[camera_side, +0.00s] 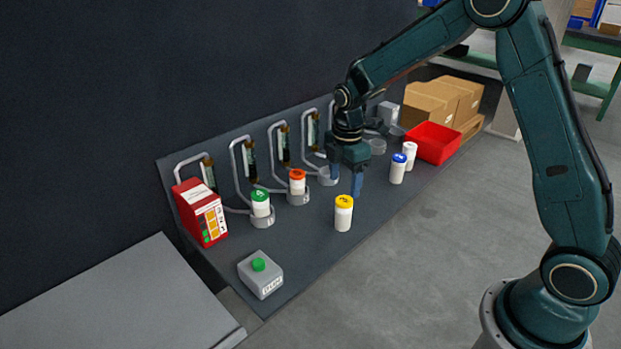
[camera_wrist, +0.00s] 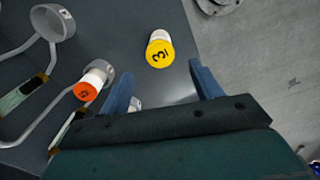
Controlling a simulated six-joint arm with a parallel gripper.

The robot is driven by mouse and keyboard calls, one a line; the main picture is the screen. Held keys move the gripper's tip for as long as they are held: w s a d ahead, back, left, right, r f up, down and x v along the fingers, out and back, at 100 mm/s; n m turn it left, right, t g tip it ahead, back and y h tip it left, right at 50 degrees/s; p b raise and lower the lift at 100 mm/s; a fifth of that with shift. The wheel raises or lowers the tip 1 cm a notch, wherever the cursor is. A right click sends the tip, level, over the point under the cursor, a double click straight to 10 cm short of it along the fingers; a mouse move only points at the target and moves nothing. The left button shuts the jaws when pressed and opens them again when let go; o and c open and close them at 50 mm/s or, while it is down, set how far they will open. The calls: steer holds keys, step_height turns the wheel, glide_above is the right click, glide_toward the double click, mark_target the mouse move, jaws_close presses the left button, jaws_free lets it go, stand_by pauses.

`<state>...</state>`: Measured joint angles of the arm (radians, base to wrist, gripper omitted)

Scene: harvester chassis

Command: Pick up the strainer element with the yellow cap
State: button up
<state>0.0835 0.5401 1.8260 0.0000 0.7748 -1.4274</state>
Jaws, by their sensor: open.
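The strainer element with the yellow cap (camera_side: 343,214) stands upright on the dark bench top, a white cylinder with a yellow lid. In the wrist view the yellow-capped element (camera_wrist: 159,50) shows from above, with a "3" on its lid. My gripper (camera_side: 346,184) is open and empty, above the bench and just behind the element in the side view. In the wrist view the gripper's blue fingers (camera_wrist: 162,85) are spread apart, with the yellow-capped element beyond their tips, not between them.
Elements with a green cap (camera_side: 261,203) and an orange cap (camera_side: 297,182) sit in ring holders along the wall. Blue-capped (camera_side: 398,168) and white (camera_side: 410,154) ones stand right, near a red bin (camera_side: 433,142). A grey button box (camera_side: 261,275) and red box (camera_side: 200,212) are left.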

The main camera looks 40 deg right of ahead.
mark_target(343, 201)
step_height(343, 201, down, 7)
steer(key=shift+r, duration=0.1)
stand_by(0.4)
steer(key=shift+s+d+f, duration=0.1)
steer(key=shift+d+f, duration=0.05)
steer(key=shift+f, duration=2.45)
steer(key=c, duration=1.1)
